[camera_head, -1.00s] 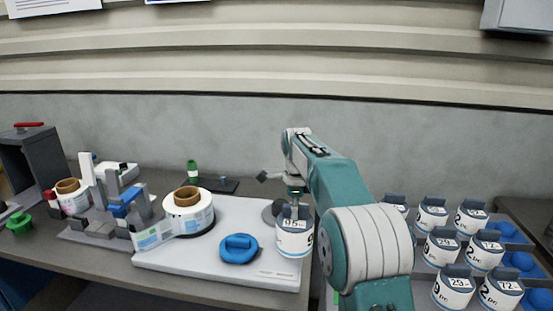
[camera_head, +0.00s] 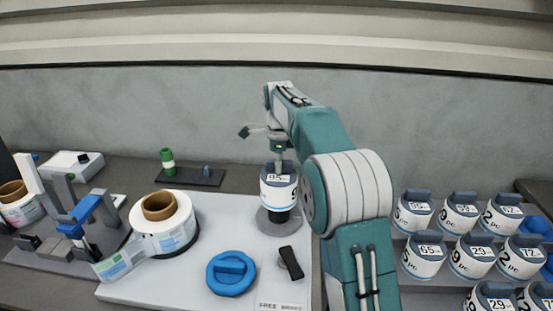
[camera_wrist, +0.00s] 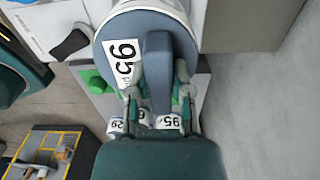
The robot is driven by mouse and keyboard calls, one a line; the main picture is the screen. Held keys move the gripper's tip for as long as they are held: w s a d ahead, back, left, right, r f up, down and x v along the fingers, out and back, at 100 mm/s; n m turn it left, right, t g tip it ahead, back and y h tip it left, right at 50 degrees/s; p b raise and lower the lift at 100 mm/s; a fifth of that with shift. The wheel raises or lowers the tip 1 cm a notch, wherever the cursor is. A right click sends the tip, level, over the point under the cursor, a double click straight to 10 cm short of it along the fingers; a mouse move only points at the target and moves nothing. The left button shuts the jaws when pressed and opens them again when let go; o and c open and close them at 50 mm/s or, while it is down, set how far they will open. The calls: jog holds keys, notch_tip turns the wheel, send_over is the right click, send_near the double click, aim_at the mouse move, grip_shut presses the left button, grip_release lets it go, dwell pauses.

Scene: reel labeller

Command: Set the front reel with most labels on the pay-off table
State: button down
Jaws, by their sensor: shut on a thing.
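My gripper (camera_head: 279,160) is shut on the blue-grey handle of a white reel (camera_head: 278,188) marked 95. The reel hangs upright above a round grey plate (camera_head: 266,226), which looks like the pay-off table, on the white base. A black hub (camera_head: 284,215) shows just under the reel; I cannot tell if it reaches inside it. In the wrist view, both fingers (camera_wrist: 160,92) pinch the handle, and the reel's grey top (camera_wrist: 183,32) with the 95 label fills the upper middle. The reel's underside is hidden.
Several labelled reels (camera_head: 470,255) stand in a rack at the right, with blue holders. A blue knob (camera_head: 231,272) and a dark lever (camera_head: 291,262) sit on the white base (camera_head: 215,225). A label roll (camera_head: 160,220) stands left. The base's back right is clear.

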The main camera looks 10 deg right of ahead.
jog(key=shift+f, duration=2.75)
jog(key=shift+s+f, duration=0.1)
jog(key=shift+f, duration=0.45)
jog(key=c, duration=0.8)
grip_release()
jog(key=shift+r, duration=5.5)
